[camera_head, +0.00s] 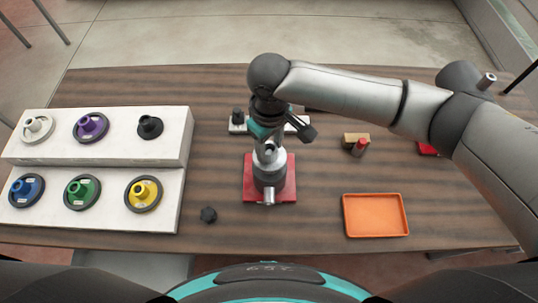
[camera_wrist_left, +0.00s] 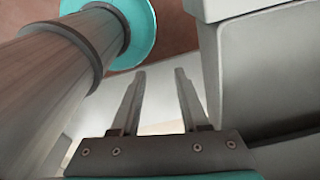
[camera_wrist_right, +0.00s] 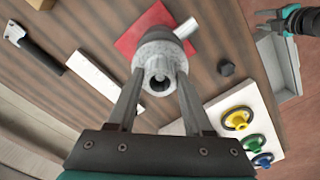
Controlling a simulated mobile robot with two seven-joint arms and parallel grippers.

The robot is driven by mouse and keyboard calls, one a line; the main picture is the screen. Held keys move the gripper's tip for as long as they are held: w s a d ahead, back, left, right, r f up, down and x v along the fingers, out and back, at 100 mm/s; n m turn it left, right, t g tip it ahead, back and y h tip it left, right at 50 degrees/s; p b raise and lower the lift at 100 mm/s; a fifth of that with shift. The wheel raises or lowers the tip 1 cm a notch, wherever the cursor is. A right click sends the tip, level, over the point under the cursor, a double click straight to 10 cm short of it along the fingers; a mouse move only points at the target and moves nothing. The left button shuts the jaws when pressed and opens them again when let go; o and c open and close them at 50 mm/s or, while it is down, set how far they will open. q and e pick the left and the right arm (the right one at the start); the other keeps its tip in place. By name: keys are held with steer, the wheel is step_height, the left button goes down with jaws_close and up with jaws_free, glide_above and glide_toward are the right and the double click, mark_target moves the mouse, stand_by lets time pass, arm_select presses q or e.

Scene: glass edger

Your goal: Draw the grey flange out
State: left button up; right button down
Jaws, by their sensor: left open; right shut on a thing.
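The grey flange (camera_wrist_right: 160,63) sits at the grey spindle unit (camera_head: 270,180) on a red base plate (camera_head: 284,194) in the middle of the table. My right gripper (camera_head: 268,146) points down from above and is shut on the flange's hub, with one finger on each side in the right wrist view (camera_wrist_right: 160,82). I cannot tell whether the flange is still seated in the unit. My left gripper (camera_wrist_left: 160,75) is open and empty, away from the table top; it also shows at the top right of the right wrist view (camera_wrist_right: 272,18).
A white two-step rack (camera_head: 100,168) at the left holds several coloured flanges. A black knob (camera_head: 208,214) lies left of the red plate. An orange tray (camera_head: 375,215) stands at the right. A wooden block (camera_head: 352,138) and a white bar (camera_head: 237,128) lie behind.

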steer(key=shift+r, duration=3.1)
steer(key=shift+r, duration=2)
